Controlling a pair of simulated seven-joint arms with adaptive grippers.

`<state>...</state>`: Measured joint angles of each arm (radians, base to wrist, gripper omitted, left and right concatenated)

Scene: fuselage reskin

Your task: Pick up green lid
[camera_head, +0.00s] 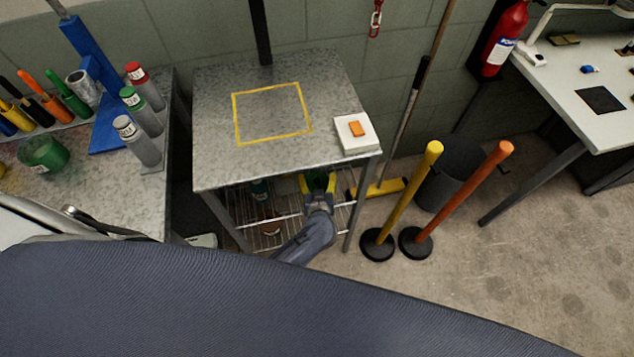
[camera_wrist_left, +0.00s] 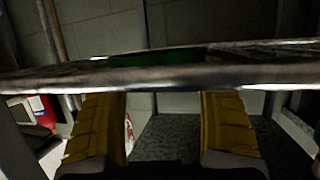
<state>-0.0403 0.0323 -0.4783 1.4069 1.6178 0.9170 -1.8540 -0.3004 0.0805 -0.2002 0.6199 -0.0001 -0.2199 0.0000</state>
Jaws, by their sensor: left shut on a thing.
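My left gripper (camera_head: 318,184) reaches in at the front of the metal table, below its top, over the wire shelf (camera_head: 268,236). Its two yellow fingers stand apart with something green between them, the green lid (camera_wrist_left: 160,57), shown only as a dark green strip in the left wrist view. The gripper (camera_wrist_left: 162,120) is shut on it. A grey bar crosses the wrist view close up and hides the fingertips and most of the lid. My right gripper is not in view.
The tabletop (camera_head: 220,170) bears a yellow taped square (camera_head: 272,113) and a white block with an orange piece (camera_head: 356,129). A dark green container (camera_head: 260,190) stands on the wire shelf. Yellow (camera_head: 405,200) and orange (camera_head: 460,200) posts stand on the right. A tool bench is at left.

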